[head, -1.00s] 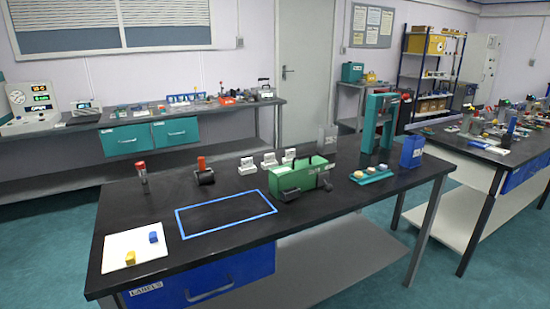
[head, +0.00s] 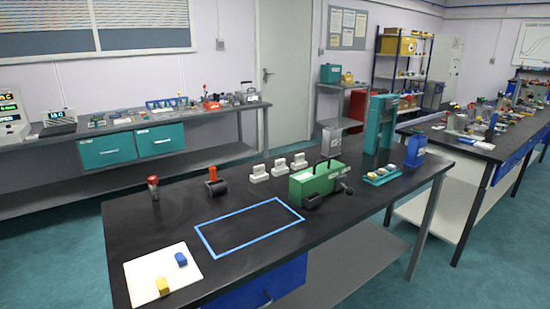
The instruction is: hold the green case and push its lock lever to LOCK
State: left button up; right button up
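The green case (head: 311,182) stands on the black table top, right of the blue rectangular outline (head: 249,227). It has a pale label on its front side. Dark parts show at its lower front left corner and at its right end; they are too small to make out clearly. I cannot pick out the lock lever or tell its position. Neither of my grippers is in view, and nothing of mine touches the case.
Several white blocks (head: 279,166) stand behind the case's left end. A teal frame (head: 379,125), a blue container (head: 415,151) and a teal tray (head: 382,176) are to its right. A black-and-orange roller (head: 215,187) stands left. A white mat (head: 150,285) lies front left.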

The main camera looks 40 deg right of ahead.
aim_at(349, 191)
jog(key=i+j+z, duration=0.15)
jog(key=z, duration=0.25)
jog(key=j+z, duration=0.35)
jog(key=i, duration=0.05)
